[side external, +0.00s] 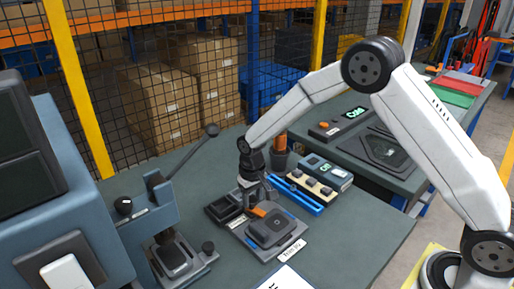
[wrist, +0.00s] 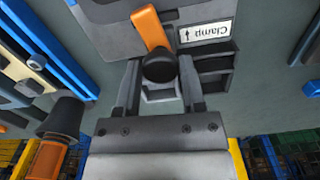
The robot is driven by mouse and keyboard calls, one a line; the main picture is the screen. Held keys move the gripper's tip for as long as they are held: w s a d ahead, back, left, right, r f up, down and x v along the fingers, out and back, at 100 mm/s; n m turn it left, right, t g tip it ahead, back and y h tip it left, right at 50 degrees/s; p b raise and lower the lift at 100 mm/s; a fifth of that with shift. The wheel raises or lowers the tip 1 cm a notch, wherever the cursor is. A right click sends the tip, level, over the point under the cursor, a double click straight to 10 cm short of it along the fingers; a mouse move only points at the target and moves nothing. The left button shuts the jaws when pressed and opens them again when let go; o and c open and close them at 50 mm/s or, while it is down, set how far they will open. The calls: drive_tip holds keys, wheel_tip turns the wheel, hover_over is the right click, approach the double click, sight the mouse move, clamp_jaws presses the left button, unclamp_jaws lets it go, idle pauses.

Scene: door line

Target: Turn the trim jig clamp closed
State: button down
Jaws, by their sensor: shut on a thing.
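The trim jig (side external: 284,238) is a grey plate with a dark raised block, standing on the table with a "Trim jig" label at its front edge. Its clamp has an orange lever (wrist: 149,27) with a black round knob (wrist: 159,67) at the end. The lever also shows in the side view (side external: 257,212), at the jig's back left. My gripper (side external: 252,199) points down at that lever. In the wrist view my gripper (wrist: 158,84) has its two fingers on either side of the knob, shut on it. The fingers partly hide the knob in the side view.
A "Clamp" label with an arrow (wrist: 207,32) lies beside the lever. A dark tray (side external: 222,208) sits left of the jig. Blue rails (side external: 294,196) and an orange-handled tool in a dark cup (side external: 280,155) stand behind. A lever press (side external: 170,250) stands at left. The table's front right is clear.

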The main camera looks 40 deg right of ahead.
sight(253, 200)
drive_tip(key=shift+m, duration=1)
drive_tip(key=shift+c, duration=1)
unclamp_jaws()
drive_tip(key=shift+r, duration=3.9)
